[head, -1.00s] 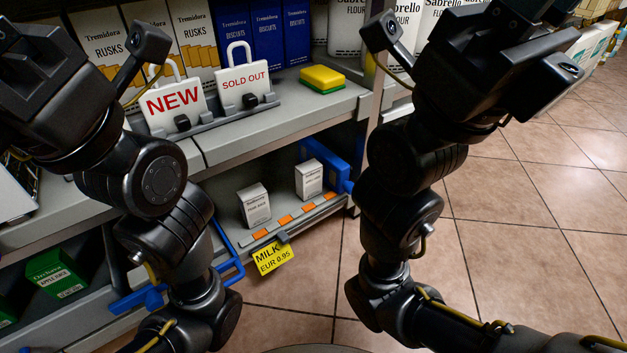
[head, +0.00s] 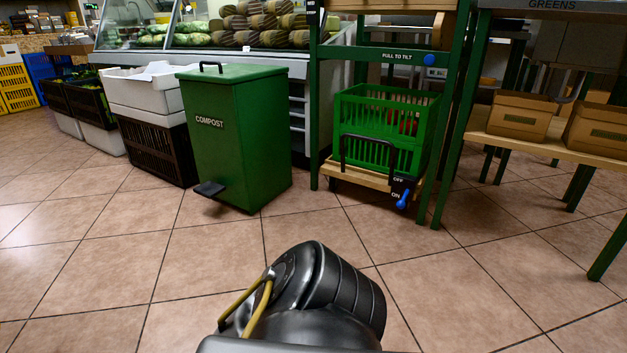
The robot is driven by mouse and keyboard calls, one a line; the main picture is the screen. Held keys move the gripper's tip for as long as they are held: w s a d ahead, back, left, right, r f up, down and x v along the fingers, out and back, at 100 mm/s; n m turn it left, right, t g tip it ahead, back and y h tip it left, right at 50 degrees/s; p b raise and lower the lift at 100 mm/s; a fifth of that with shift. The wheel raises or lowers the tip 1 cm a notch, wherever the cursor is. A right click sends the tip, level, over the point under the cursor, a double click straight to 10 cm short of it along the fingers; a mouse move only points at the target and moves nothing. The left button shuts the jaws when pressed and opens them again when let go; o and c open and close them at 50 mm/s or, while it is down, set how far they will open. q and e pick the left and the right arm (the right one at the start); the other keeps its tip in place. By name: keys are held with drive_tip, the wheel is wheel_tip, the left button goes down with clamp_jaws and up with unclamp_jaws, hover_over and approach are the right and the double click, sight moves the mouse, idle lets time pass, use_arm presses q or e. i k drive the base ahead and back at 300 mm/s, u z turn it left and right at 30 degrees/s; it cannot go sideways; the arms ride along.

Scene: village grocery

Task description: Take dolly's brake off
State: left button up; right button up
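The dolly (head: 376,180) is a low wooden platform under a green stand at the right of centre. It carries a green crate (head: 422,138) with some red things inside, and a black bar handle rises at its front. The brake is a blue lever (head: 403,199) on a black plate at the dolly's front right corner, marked OFF above and ON below. The lever points down, at the ON mark. Neither gripper shows in the head view; only a black link of my own arm is at the bottom.
A green compost bin (head: 236,150) with a black pedal (head: 209,189) stands left of the dolly. A table with cardboard boxes (head: 521,115) is at the right. The stand's green legs (head: 314,110) flank the dolly. The tiled floor in front is clear.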

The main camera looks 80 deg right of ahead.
sight(401, 204)
drive_tip(key=z, duration=3.35)
